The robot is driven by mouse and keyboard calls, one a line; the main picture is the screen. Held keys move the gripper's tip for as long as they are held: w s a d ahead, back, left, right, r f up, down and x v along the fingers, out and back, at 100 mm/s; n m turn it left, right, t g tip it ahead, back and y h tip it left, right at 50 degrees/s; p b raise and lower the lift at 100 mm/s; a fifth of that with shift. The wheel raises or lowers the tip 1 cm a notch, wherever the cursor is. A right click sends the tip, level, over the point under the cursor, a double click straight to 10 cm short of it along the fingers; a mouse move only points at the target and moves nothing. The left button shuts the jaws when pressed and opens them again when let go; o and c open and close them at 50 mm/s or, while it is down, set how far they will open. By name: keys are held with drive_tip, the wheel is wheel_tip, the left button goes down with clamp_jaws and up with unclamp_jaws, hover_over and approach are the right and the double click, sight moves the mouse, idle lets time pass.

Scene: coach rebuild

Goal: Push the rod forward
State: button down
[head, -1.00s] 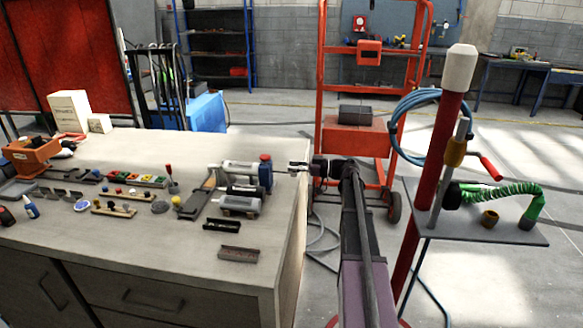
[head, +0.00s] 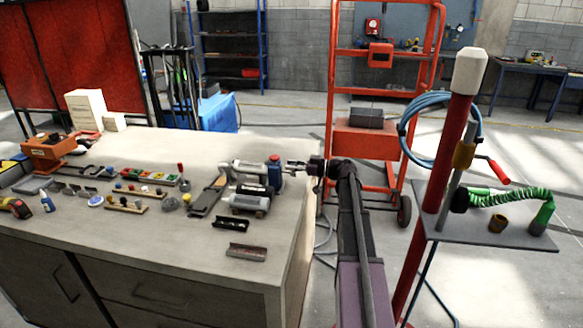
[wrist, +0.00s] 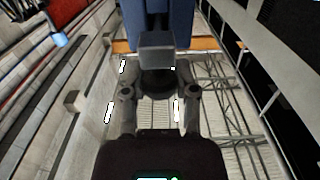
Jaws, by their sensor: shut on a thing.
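My gripper (head: 292,165) reaches left over the right edge of the workbench, beside a blue upright part (head: 274,172) of a grey bench device (head: 250,170). In the wrist view the two fingers of my gripper (wrist: 158,92) close from both sides on a dark round stub, which I take to be the rod (wrist: 157,83). A grey square block (wrist: 157,52) and the blue part (wrist: 157,20) stand just beyond it. The rod is too small to make out in the head view, and its far end is hidden.
The workbench (head: 225,275) carries several small tools and blocks to the left. A black motor-like cylinder (head: 250,190) lies close in front of the device. An orange trolley (head: 365,140) stands behind my arm. A red post (head: 452,135) with a small grey shelf (head: 480,232) stands at right.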

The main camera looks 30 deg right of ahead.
drive_tip(key=shift+w, duration=0.1)
drive_tip(key=shift+c, duration=1.9)
unclamp_jaws()
drive_tip(key=shift+f, duration=0.1)
drive_tip(key=shift+d, duration=0.1)
drive_tip(key=v, duration=1.2)
